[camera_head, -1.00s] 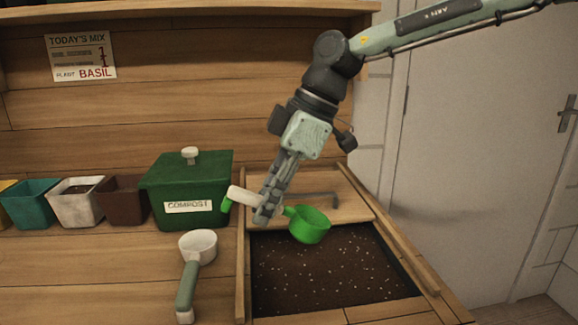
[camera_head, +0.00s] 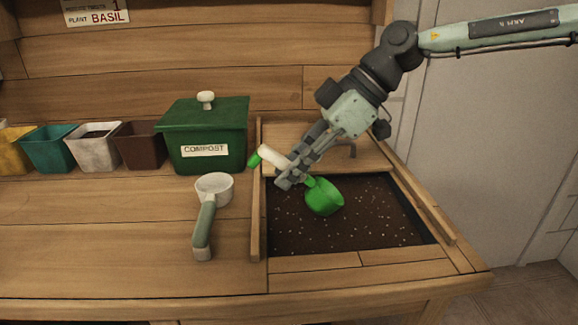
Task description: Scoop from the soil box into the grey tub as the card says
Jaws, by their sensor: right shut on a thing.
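My right gripper (camera_head: 288,178) is shut on the handle of the green scoop (camera_head: 323,198). The scoop's cup is over the soil box (camera_head: 345,228), near its left side; I cannot tell whether it touches the soil or what it holds. The soil is dark with pale specks. The card (camera_head: 96,14) on the back wall is cut off at the top; "1" and "PLANT BASIL" show. A grey tub is not clearly identifiable; a whitish-grey pot (camera_head: 93,146) with dark content stands at the left. My left gripper is not in view.
A green lidded box marked COMPOST (camera_head: 204,135) stands left of the soil box. A white scoop with a grey-green handle (camera_head: 213,189) lies before it. Brown (camera_head: 139,144), teal (camera_head: 48,148) and yellow (camera_head: 15,151) pots stand further left. The front left bench is clear.

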